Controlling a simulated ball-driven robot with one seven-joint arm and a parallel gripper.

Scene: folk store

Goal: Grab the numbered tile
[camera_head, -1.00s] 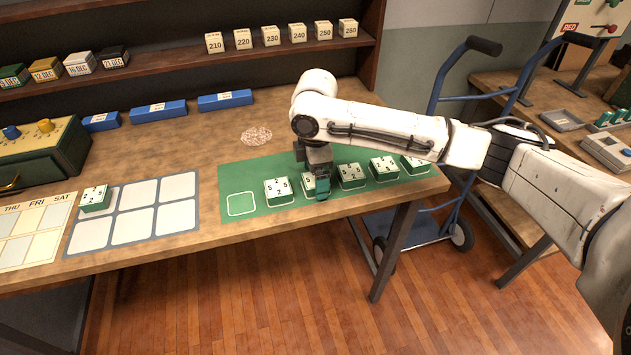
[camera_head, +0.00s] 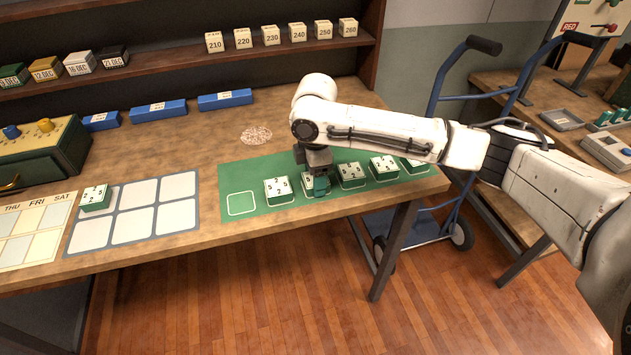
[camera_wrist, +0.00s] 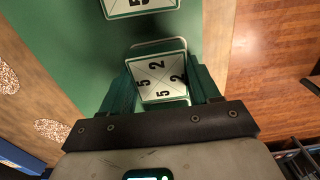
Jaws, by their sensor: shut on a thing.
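My gripper (camera_head: 318,184) is low over the green mat (camera_head: 235,181). In the wrist view, its two green fingers (camera_wrist: 164,92) are shut on a numbered tile (camera_wrist: 160,75) with a white face marked with 5s and 2s. The tile stands at its outlined place on the mat; I cannot tell whether it is lifted. In the head view my gripper largely hides this tile (camera_head: 307,183). Another numbered tile (camera_head: 277,190) is to its left, and more (camera_head: 353,174) (camera_head: 384,168) stand in a row to its right.
A grey board (camera_head: 132,226) with white squares lies to the left, with one numbered tile (camera_head: 96,198) on its upper left square. An empty outlined square is at the mat's left end. Blue blocks (camera_head: 225,100) lie behind. The table's front edge is close to my gripper.

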